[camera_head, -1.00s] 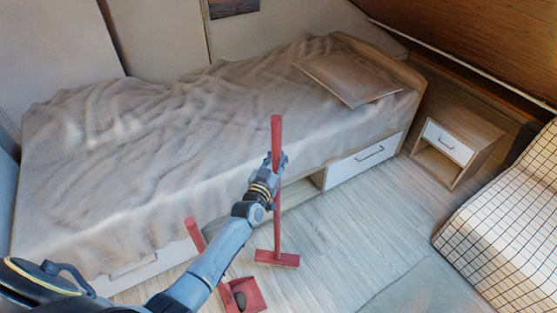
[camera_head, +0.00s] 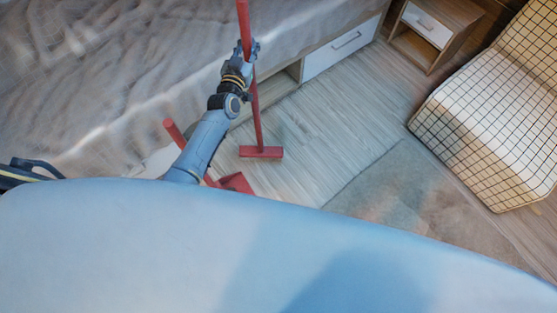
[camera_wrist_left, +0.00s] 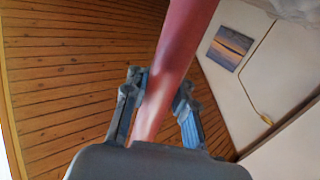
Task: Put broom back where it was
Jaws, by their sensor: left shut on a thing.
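A red broom (camera_head: 257,120) stands roughly upright, with its handle (camera_wrist_left: 177,55) between the fingers of my left gripper (camera_wrist_left: 160,90). In the head view my left gripper (camera_head: 246,55) is shut around the upper handle beside the bed. The broom's flat red head (camera_head: 261,152) is low at the wooden floor; whether it touches cannot be told. A red dustpan (camera_head: 235,183) lies on the floor left of the broom head, with its own red handle (camera_head: 174,133) sticking up. My left arm hides part of it.
The bed (camera_head: 130,60) with rumpled covers lies behind the broom, with a white drawer (camera_head: 342,48) below. A nightstand (camera_head: 437,30) stands at top right. A checkered chair (camera_head: 490,110) is on the right, by a grey rug (camera_head: 410,200). Wooden floor right of the broom is clear.

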